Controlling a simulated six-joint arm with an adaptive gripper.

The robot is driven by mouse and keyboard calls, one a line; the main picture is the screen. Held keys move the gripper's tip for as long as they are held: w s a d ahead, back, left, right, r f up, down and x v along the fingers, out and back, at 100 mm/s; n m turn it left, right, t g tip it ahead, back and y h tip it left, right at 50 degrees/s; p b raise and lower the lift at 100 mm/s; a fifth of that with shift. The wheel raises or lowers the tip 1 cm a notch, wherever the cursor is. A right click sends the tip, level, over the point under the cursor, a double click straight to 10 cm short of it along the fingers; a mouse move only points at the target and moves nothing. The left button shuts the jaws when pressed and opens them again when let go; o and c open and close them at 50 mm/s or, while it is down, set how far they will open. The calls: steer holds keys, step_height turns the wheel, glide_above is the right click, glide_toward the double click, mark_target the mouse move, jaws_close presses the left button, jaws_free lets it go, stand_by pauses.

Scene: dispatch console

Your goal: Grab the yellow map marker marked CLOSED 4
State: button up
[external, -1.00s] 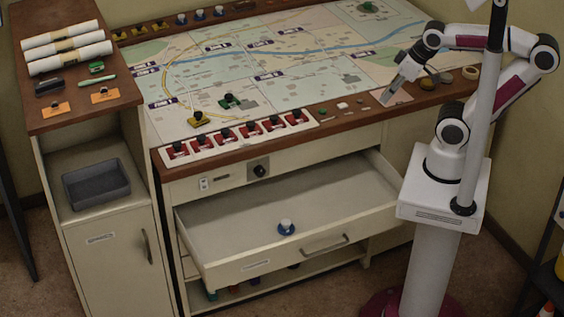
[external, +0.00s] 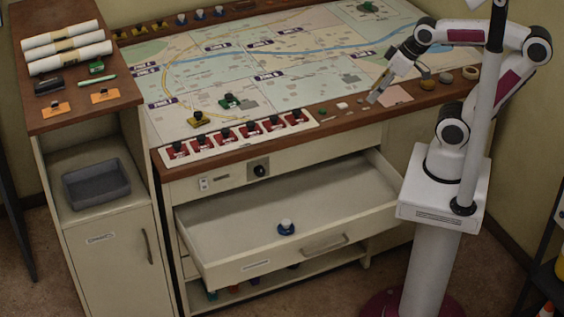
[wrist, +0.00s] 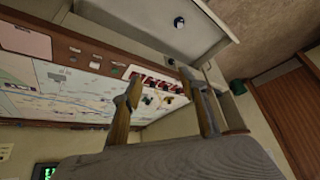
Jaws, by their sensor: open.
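A yellow map marker (external: 199,119) with a black knob stands on the map (external: 200,95) near its front left. Several more yellow markers (external: 140,30) stand along the console's back left edge. The lettering on them is too small to read, so I cannot tell which is CLOSED 4. My gripper (external: 374,97) is over the right front part of the console, well to the right of the yellow markers. In the wrist view my gripper (wrist: 166,105) is open, with nothing between its fingers.
A green marker (external: 229,101) stands close to the yellow one on the map. A white rack of red markers (external: 248,132) lines the front edge. Below, an open drawer (external: 190,222) holds a blue marker (external: 286,228). A side cabinet (external: 85,120) rises at left.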

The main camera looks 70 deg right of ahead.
steer(key=w+a+t+y, duration=0.1)
steer(key=w+a+t, duration=0.15)
steer(key=w, duration=1.45)
steer(key=w+a+t, duration=0.1)
steer(key=w+a, duration=0.2)
steer(key=w, duration=1.3)
steer(key=w+d+f+m+t+h, duration=0.1)
steer(key=w+f, duration=0.2)
steer(key=w, duration=0.3)
steer(key=w+f+t, duration=0.1)
steer(key=w+f, duration=0.3)
steer(key=w, duration=0.2)
steer(key=m+h, duration=0.1)
steer(key=h, duration=0.2)
glide_toward(201, 115)
steer(key=shift+w+d+f+t, duration=0.1)
steer(key=shift+w+f+t, duration=0.15)
steer(key=shift+w+f, duration=0.25)
steer(key=shift+w+d+f, duration=0.1)
steer(key=shift+w+f, duration=0.1)
steer(key=shift+w, duration=0.05)
steer(key=shift+x, duration=1.05)
steer(key=shift+w+f, duration=0.1)
steer(key=shift+w, duration=0.1)
